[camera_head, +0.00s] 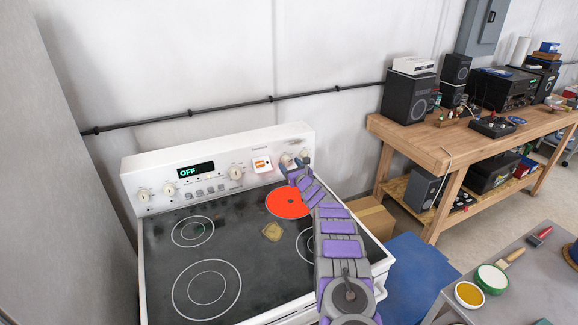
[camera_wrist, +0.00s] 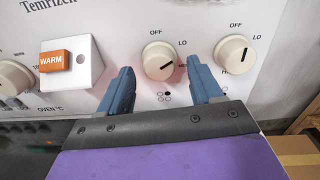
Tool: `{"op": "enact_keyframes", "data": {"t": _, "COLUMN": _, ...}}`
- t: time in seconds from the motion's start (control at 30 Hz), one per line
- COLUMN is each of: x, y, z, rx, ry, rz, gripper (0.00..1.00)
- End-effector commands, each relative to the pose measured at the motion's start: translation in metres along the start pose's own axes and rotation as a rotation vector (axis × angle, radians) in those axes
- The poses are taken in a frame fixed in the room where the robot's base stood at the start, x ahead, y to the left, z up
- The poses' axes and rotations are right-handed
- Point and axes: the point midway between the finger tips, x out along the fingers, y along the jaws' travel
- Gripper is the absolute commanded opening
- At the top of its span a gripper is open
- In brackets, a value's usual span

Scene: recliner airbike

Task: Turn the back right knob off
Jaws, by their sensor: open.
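The white stove (camera_head: 222,160) has a back panel with several cream knobs. The back right burner (camera_head: 287,202) glows red-orange. In the wrist view a round cream knob (camera_wrist: 157,58) sits between my fingertips. Its dark mark points right, away from the OFF print above it. The small burner symbol below it has its upper right dot filled. My gripper (camera_wrist: 160,68) is open, one blue finger on each side of this knob; contact cannot be told. Another knob (camera_wrist: 234,54) is just right of the right finger. In the head view my gripper (camera_head: 297,166) is at the panel's right end.
A white box with an orange WARM switch (camera_wrist: 67,62) is left of my fingers. A yellowish patch (camera_head: 272,231) is on the cooktop. A wooden bench (camera_head: 440,141) with electronics stands right. A cardboard box (camera_head: 371,218) is beside the stove.

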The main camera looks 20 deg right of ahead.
Motion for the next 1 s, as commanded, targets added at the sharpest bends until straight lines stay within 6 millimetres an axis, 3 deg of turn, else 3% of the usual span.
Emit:
{"op": "enact_keyframes", "data": {"t": 0.3, "x": 0.012, "y": 0.0, "z": 0.001, "rx": 0.002, "ry": -0.004, "rz": -0.004, "gripper": 0.65}}
{"op": "enact_keyframes", "data": {"t": 0.7, "x": 0.014, "y": -0.001, "z": 0.001, "rx": 0.004, "ry": -0.004, "rz": -0.008, "gripper": 0.65}}
{"op": "enact_keyframes", "data": {"t": 1.0, "x": 0.014, "y": -0.001, "z": 0.002, "rx": 0.004, "ry": -0.004, "rz": -0.007, "gripper": 0.38}}
